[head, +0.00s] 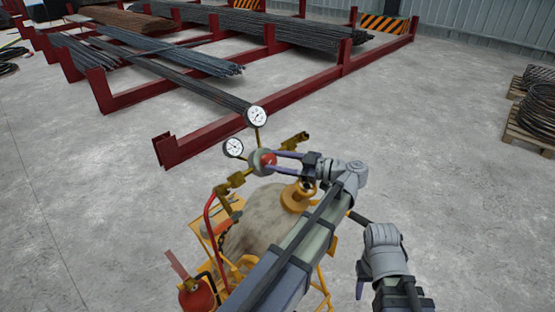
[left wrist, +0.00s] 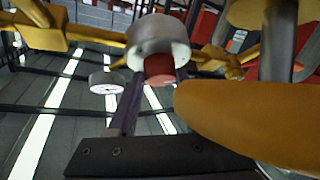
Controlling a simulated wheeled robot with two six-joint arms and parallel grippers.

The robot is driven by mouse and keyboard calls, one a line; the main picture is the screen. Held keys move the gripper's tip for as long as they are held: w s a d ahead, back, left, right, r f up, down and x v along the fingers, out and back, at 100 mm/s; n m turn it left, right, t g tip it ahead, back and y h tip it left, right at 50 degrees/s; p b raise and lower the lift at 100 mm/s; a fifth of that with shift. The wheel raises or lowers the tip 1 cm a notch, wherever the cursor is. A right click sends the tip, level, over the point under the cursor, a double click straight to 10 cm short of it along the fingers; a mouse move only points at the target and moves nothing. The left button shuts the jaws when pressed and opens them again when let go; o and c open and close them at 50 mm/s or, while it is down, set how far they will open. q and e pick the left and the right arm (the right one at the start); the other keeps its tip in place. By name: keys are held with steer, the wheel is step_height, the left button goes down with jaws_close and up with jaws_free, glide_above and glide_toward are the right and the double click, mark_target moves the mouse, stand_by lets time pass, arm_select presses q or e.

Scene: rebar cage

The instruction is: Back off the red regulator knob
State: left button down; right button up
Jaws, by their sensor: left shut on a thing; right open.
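The red regulator knob (head: 268,159) sits on the front of a round grey regulator body in the head view. Two white dial gauges, an upper one (head: 257,116) and a lower one (head: 233,148), stand on brass stems beside it. My left gripper (head: 277,159) reaches in from the right side of the knob and is shut on it. In the left wrist view the knob (left wrist: 159,69) shows between the two dark fingers, under the grey body (left wrist: 158,40). My right gripper (head: 362,278) hangs open and empty at the lower right, apart from the regulator; its fingers are partly hidden.
A pale cylinder (head: 245,235) with a yellow valve (head: 297,196) stands below my left arm, on a yellow cart. A red hose (head: 209,230) and a red extinguisher (head: 197,296) are left of it. Red racks (head: 215,137) hold rebar behind.

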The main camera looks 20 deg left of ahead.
arm_select(q)
steer(key=shift+w+r+n+g+h+p, duration=0.15)
steer(key=shift+n+g+h+p, duration=0.4)
steer(key=shift+n, duration=0.85)
steer(key=shift+g, duration=0.45)
steer(key=shift+c, duration=1.6)
jaws_free()
steer(key=shift+d, duration=0.1)
steer(key=p+v, duration=0.1)
steer(key=v, duration=0.6)
steer(key=shift+d, duration=0.3)
steer(key=shift+d, duration=0.1)
